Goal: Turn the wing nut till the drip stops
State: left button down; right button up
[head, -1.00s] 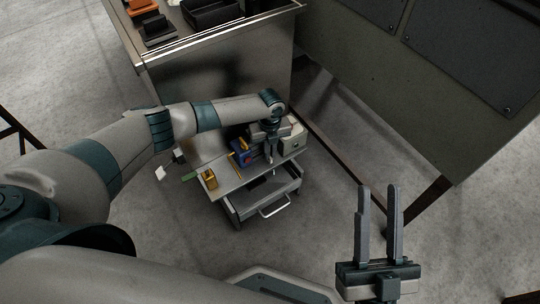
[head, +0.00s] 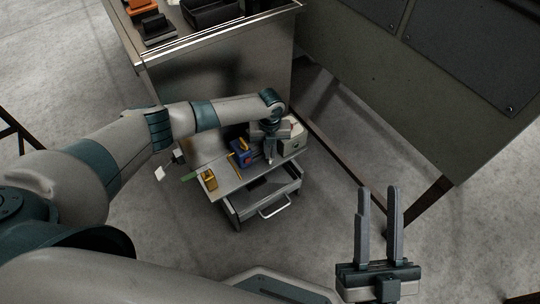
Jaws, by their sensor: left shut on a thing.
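My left gripper (head: 270,158) points down over the small bench at the middle of the head view. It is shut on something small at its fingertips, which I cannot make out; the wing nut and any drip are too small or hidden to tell. My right gripper (head: 378,225) is at the lower right, its two fingers apart and empty, pointing up in the picture, away from the bench.
The small bench (head: 226,186) has a drawer with a handle (head: 274,207). A blue item (head: 240,151), a yellow item (head: 209,180) and a pale box (head: 294,144) stand on it. A counter (head: 215,47) with trays is behind. A large dark cabinet (head: 400,90) stands at the right.

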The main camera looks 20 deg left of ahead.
aim_at(270, 155)
pick_arm(q)
jog(key=shift+m, duration=0.9)
jog(key=shift+f+m+b, duration=0.1)
jog(key=shift+m+b, duration=0.2)
jog(key=shift+s+m, duration=0.1)
jog(key=shift+m, duration=0.7)
jog(key=c, duration=1.8)
grip_release()
notch_tip(270, 155, up, 18)
jog(key=p, duration=0.4)
jog(key=shift+f, duration=0.25)
